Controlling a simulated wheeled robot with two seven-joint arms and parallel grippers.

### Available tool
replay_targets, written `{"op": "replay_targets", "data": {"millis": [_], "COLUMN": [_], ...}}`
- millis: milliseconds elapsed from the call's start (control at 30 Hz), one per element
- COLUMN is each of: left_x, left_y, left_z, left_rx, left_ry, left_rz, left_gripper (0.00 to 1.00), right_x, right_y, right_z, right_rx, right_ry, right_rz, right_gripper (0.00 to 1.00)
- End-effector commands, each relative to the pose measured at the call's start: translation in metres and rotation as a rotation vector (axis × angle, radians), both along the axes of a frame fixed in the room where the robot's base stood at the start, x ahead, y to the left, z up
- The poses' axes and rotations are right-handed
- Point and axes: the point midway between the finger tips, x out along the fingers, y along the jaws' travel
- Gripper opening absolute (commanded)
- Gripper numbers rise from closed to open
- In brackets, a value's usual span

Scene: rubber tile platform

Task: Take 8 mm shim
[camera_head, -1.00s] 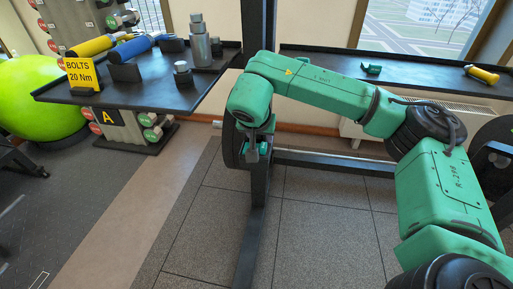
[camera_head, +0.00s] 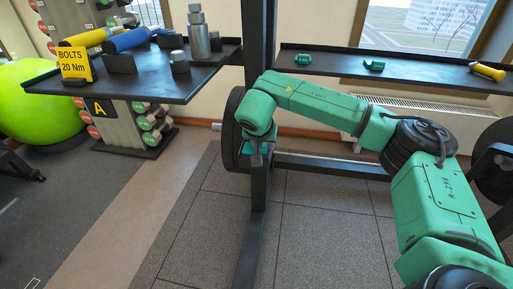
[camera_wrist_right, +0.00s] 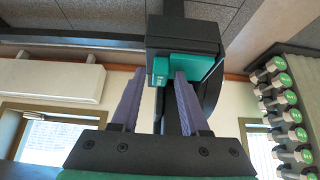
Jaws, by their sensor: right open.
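My right gripper (camera_head: 256,158) hangs at the upright post, beside a round black plate. In the right wrist view its two grey-purple fingers (camera_wrist_right: 158,108) are apart. Beyond the fingertips is a teal block (camera_wrist_right: 194,67) with a smaller teal tab (camera_wrist_right: 160,71) at a black fitting; the tab's mark is too small to read. The teal block appears between the fingers' lines, and contact cannot be told. I cannot tell which green piece is the 8 mm shim. Two other green pieces, one left (camera_head: 303,59) and one right (camera_head: 374,65), lie on the right shelf. My left gripper is out of view.
A black post (camera_head: 257,215) and round plate (camera_head: 232,130) stand close to my right gripper. The left table (camera_head: 130,88) holds a yellow bolts sign (camera_head: 75,64), rollers and metal cylinders. A yellow dumbbell-like tool (camera_head: 487,72) lies on the right shelf (camera_head: 430,72).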

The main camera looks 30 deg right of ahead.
Motion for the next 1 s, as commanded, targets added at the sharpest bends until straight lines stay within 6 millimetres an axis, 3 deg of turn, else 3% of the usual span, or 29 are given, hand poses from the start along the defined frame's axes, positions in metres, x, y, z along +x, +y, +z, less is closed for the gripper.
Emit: {"op": "replay_targets", "data": {"millis": [33, 100, 200, 233, 267, 300, 467, 1000], "left_x": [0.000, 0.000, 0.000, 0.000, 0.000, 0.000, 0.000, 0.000], "left_y": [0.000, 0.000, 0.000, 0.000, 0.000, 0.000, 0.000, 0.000], "left_z": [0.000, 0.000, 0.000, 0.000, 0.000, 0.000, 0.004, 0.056], "left_rx": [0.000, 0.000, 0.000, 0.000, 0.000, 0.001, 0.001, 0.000], "left_ry": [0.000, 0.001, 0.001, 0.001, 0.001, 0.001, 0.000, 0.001], "left_rz": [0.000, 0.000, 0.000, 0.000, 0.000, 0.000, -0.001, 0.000], "left_gripper": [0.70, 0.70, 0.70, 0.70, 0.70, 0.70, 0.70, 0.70], "right_x": [0.000, 0.000, 0.000, 0.000, 0.000, 0.000, 0.000, 0.000], "right_y": [0.000, 0.000, 0.000, 0.000, 0.000, 0.000, 0.000, 0.000], "right_z": [0.000, 0.000, 0.000, 0.000, 0.000, 0.000, 0.004, 0.059], "right_rx": [0.000, 0.000, 0.000, 0.000, 0.000, 0.000, 0.001, 0.001], "right_ry": [0.000, 0.000, 0.000, 0.000, 0.000, 0.000, 0.000, 0.000], "right_rz": [0.000, 0.000, 0.000, 0.000, 0.000, 0.000, 0.001, 0.001], "right_gripper": [0.34, 0.07, 0.06, 0.17, 0.05, 0.00, 0.00, 0.00]}}
